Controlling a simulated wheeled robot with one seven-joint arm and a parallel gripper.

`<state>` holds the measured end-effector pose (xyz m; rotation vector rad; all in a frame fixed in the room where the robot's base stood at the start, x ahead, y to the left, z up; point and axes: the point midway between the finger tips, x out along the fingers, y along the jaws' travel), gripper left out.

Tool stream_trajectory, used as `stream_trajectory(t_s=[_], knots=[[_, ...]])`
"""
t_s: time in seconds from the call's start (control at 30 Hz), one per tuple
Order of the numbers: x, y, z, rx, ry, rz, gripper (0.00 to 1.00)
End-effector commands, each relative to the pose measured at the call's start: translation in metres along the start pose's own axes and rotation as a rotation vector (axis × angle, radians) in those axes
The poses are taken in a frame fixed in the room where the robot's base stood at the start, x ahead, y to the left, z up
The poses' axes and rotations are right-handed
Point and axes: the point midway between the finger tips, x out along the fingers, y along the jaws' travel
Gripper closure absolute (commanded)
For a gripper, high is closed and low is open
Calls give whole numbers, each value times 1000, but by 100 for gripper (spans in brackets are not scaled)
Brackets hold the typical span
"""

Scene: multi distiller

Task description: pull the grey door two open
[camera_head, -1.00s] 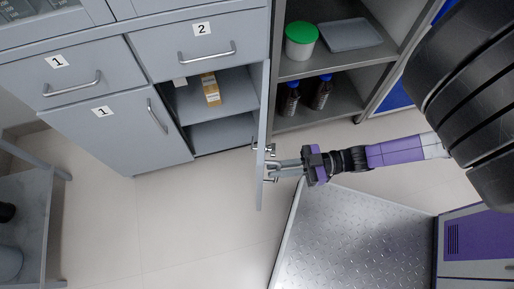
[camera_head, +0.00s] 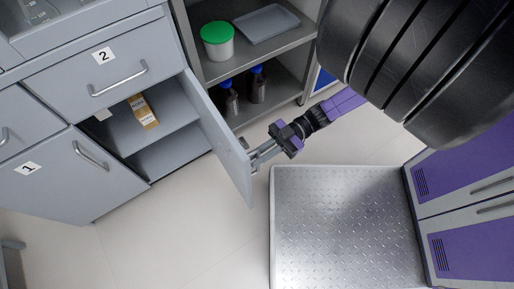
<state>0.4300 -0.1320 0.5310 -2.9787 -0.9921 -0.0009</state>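The grey door two (camera_head: 222,140) stands wide open, swung out from the right side of its cabinet below the drawer labelled 2 (camera_head: 103,56). Its inner face shows. Its handle is on the far side, and only a small bit shows at the door's outer edge. My gripper (camera_head: 257,157) is at the handle, on the right of the door, with its fingertips against or very close to the door's edge. The handle is mostly hidden, so I cannot tell whether the fingers are closed on it.
The open cabinet shows shelves with a yellow-brown box (camera_head: 143,112). On the right, an open shelf holds a green-lidded tub (camera_head: 217,41), a grey tray (camera_head: 266,23) and dark bottles (camera_head: 257,86). A metal tread-plate platform (camera_head: 345,225) and purple cabinets (camera_head: 465,165) stand right. Floor (camera_head: 185,220) is clear in front.

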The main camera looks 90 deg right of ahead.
Motion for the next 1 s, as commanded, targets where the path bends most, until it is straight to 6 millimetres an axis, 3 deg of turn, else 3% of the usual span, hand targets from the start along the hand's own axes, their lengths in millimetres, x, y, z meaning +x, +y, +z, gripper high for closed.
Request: stream_trajectory(t_s=[0.07, 0.1, 0.2, 0.57, 1.0], knots=[[0, 0, 0, 0, -1, 1, 100], [0, 0, 0, 0, -2, 1, 87], [0, 0, 0, 0, -2, 1, 68], [-3, 0, 1, 0, -2, 1, 68], [-65, 0, 2, 0, -4, 2, 68]])
